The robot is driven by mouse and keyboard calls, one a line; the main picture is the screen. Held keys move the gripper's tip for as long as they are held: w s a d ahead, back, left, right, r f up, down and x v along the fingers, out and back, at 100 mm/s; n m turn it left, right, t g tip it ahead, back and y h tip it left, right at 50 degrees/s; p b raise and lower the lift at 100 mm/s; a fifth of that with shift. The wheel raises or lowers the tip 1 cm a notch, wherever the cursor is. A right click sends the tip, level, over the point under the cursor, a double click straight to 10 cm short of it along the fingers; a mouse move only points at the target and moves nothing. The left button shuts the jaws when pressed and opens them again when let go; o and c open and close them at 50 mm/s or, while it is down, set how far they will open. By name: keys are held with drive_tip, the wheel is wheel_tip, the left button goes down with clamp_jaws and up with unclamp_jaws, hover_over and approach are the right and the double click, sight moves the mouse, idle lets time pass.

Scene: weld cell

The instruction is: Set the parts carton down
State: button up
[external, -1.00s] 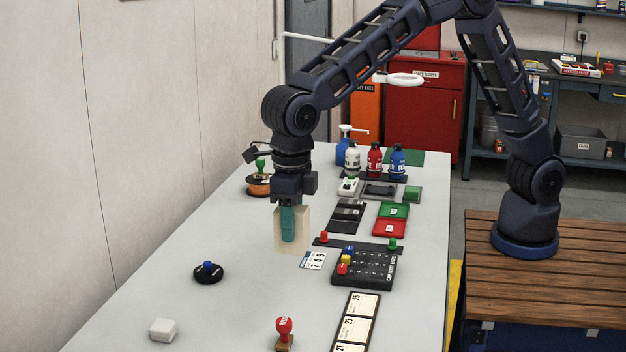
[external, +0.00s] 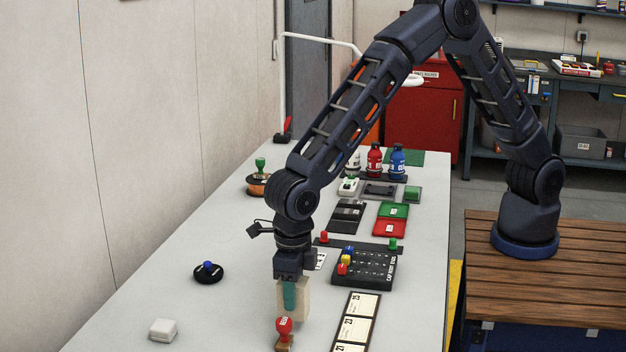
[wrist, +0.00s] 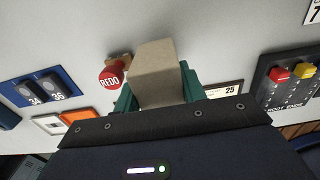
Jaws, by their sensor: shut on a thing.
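The parts carton (external: 303,300) is a plain beige box. It also shows in the wrist view (wrist: 158,75), between the teal fingers. My gripper (external: 289,295) is shut on the carton and points down over the grey table (external: 190,305). The carton is upright, close behind the red REDO stamp (external: 284,328). I cannot tell whether its bottom touches the table. The stamp also shows beside the carton in the wrist view (wrist: 111,77).
A strip of number cards (external: 357,322) lies right of the carton. A black cap tray (external: 365,268) is behind that strip. A black round holder with a blue knob (external: 208,272) and a white block (external: 163,330) are on the left, with bare table between them and the carton.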

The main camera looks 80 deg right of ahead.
drive_tip(key=shift+f, duration=1.35)
drive_tip(key=shift+f, duration=0.15)
drive_tip(key=o, duration=1)
wheel_tip(320, 180, up, 12)
drive_tip(key=shift+r, duration=0.2)
drive_tip(key=shift+d, duration=0.1)
